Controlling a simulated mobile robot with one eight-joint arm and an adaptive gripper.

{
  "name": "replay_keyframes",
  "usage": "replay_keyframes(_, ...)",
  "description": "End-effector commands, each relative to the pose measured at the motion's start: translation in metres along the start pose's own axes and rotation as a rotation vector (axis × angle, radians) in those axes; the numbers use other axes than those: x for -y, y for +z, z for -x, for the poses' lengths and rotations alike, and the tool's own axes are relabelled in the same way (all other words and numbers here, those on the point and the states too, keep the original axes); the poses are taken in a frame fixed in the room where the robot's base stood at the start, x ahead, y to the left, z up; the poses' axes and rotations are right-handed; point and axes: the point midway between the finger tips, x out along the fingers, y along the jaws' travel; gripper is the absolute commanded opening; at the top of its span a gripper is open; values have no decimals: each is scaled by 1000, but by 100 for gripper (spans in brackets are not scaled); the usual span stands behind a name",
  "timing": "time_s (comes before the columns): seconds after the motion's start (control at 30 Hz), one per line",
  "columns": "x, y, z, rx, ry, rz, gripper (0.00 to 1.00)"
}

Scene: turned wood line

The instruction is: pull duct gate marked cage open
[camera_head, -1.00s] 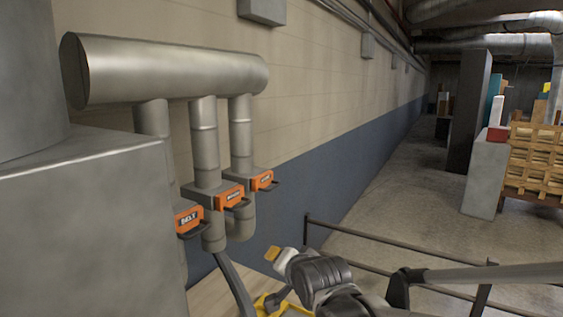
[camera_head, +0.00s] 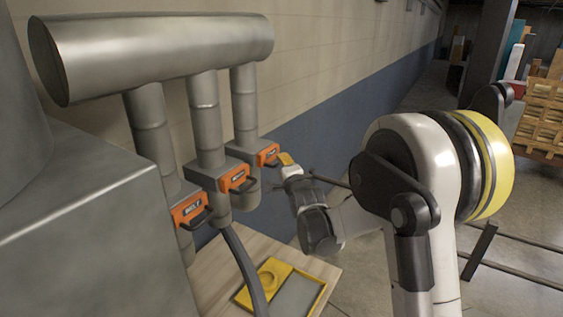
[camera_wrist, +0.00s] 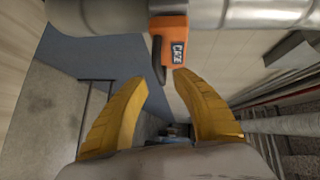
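Three orange duct gates with black pull handles sit on vertical grey ducts in the head view. The nearest reads BELT (camera_head: 189,209), the middle gate (camera_head: 236,179) has a blurred label, and the farthest gate (camera_head: 267,155) is smallest. In the wrist view the gate marked CAGE (camera_wrist: 173,45) is straight ahead, its black handle (camera_wrist: 158,62) hanging at its left side. My gripper (camera_wrist: 160,82) is open, its two yellow fingers on either side of the space just below the handle. In the head view my gripper (camera_head: 288,162) is beside the farthest gate. Contact with the handle cannot be told.
A large horizontal duct (camera_head: 160,50) runs above the gates. A wooden bench (camera_head: 222,262) below carries a yellow tray (camera_head: 318,303), and a dark hose (camera_head: 243,265) rises past it. A grey metal housing (camera_head: 90,230) fills the left.

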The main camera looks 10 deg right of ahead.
Motion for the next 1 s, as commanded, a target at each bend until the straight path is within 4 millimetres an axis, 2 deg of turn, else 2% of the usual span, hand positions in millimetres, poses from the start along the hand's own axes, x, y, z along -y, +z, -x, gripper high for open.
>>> replay_keyframes(0.1,0,0,-17,0,0,0,32)
replay_keyframes(0.2,0,0,-25,0,0,0,32)
replay_keyframes(0.53,0,0,-29,0,1,1,32)
replay_keyframes(0.57,0,0,-29,0,1,1,25)
replay_keyframes(0.63,0,0,-29,0,1,1,4)
replay_keyframes(0.67,0,0,-29,0,1,1,0)
replay_keyframes(1.0,0,0,-29,0,0,1,0)
